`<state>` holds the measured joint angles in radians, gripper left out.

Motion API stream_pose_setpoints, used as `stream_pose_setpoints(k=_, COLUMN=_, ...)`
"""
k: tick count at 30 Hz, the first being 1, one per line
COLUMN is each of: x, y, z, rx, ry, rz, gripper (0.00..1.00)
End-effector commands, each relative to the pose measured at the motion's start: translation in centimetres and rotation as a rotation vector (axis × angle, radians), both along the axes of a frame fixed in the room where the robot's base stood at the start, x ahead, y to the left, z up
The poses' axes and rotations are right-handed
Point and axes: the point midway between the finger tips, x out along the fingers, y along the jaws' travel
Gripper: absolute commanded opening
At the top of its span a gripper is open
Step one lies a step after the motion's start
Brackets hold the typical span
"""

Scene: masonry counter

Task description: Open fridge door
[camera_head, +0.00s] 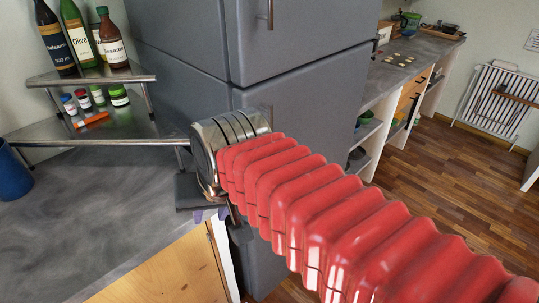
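A grey fridge (290,32) stands at the centre, with an upper door and a lower door (325,100) split by a horizontal seam. Both doors look shut. A slim vertical handle (270,14) shows on the upper door at the top edge. My red, ribbed arm reaches from the lower right across the lower door and hides much of it. Its metal end is in front of the fridge's left edge, by the counter corner. A dark block (187,190) shows below that end; I cannot tell what it is. My fingers cannot be made out.
A grey counter (75,225) with a wooden front lies left. A two-level metal corner shelf (95,75) holds bottles and small jars. A blue cup (12,172) stands at the left edge. Another counter (425,52) runs right of the fridge. Wooden floor (455,170) is open at right.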

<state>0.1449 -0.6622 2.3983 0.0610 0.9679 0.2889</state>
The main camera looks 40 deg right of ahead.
Motion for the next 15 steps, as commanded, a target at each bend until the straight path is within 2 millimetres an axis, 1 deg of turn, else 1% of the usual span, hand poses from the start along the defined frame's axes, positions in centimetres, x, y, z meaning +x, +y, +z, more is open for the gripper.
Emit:
stream_pose_setpoints(k=1, x=0.5, y=-1.0, z=0.5, rx=0.044, ry=0.011, rz=-0.102, gripper=0.28)
stream_pose_setpoints(k=6, x=1.7, y=-4.0, z=2.1, rx=0.210, ry=0.043, rz=-0.471, gripper=0.28)
stream_pose_setpoints(k=11, x=2.7, y=-7.1, z=3.4, rx=0.364, ry=0.067, rz=-0.816, gripper=0.28)
stream_pose_setpoints(k=15, x=3.4, y=-10.1, z=4.6, rx=0.499, ry=0.085, rz=-1.115, gripper=0.28)
